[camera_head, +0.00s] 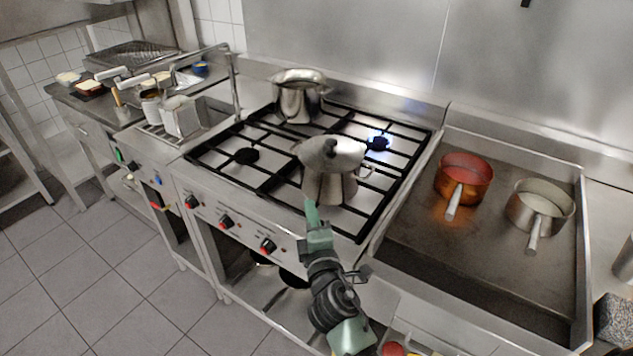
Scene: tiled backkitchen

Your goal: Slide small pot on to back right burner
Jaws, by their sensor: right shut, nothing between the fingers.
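The small pot (330,187), silvery with a raised top and a dark knob, stands at the front right of the stove (282,168). The back right burner (378,143) lies behind it and a little to the right; it is bare with a bluish glow. My right gripper (311,207) comes in from the front, shut and empty, with its tip at the near lower side of the pot. I cannot tell whether it touches the pot. The burner under the pot is hidden. My left gripper is not in view.
A larger steel pot (298,98) stands on the back left burner. The front left burner (246,155) is bare. A copper pan (464,178) and a steel pan (539,208) sit on the griddle (432,235) to the right. Fryer baskets (180,117) stand at the left.

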